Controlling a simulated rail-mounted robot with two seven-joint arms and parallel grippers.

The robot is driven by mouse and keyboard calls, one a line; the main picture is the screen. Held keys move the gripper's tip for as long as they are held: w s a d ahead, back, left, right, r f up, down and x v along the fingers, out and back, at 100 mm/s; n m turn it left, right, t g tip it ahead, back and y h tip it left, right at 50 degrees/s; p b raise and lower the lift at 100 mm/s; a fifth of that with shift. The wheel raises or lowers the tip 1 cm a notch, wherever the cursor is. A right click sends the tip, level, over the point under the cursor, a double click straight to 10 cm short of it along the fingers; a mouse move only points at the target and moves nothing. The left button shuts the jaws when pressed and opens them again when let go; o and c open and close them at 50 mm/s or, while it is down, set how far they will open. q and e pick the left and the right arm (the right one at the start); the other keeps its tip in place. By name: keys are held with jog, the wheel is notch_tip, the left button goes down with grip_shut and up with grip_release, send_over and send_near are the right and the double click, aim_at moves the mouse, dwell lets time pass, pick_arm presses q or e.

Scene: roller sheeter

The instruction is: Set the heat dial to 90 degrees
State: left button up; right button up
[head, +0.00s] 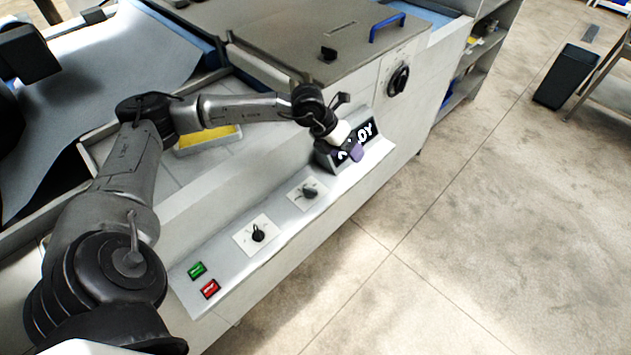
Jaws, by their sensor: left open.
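The sloped control panel (277,258) of the machine carries a black knob (258,234) on a white plate and a grey-black knob (310,190) on another white plate. A larger round black dial (398,80) sits on the upright face farther back. The markings are too small to read, so I cannot tell which one is the heat dial or its setting. My left gripper (354,152), with white and purple parts, is open over the display (367,132), beyond the grey-black knob and apart from it. It hides part of the display's lettering. My right gripper is out of view.
A green button (197,270) and a red button (209,289) sit at the panel's near end. A flat cover with a blue handle (387,27) lies behind. A dark bin (566,76) stands at the right. The floor beside the machine is clear.

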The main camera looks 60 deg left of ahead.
aim_at(310, 189)
pick_arm(q)
jog(key=s+a+f+n+g+y, duration=0.3)
jog(key=s+a+g+y, duration=0.15)
jog(key=s, duration=0.35)
jog(key=shift+n+g+h, duration=0.3)
jog(key=shift+g+h, duration=0.15)
jog(key=f, duration=1.3)
jog(key=shift+w+a+f+b, duration=0.2)
jog(key=shift+w+f+b, duration=0.05)
jog(key=shift+b, duration=0.05)
jog(key=c, duration=0.9)
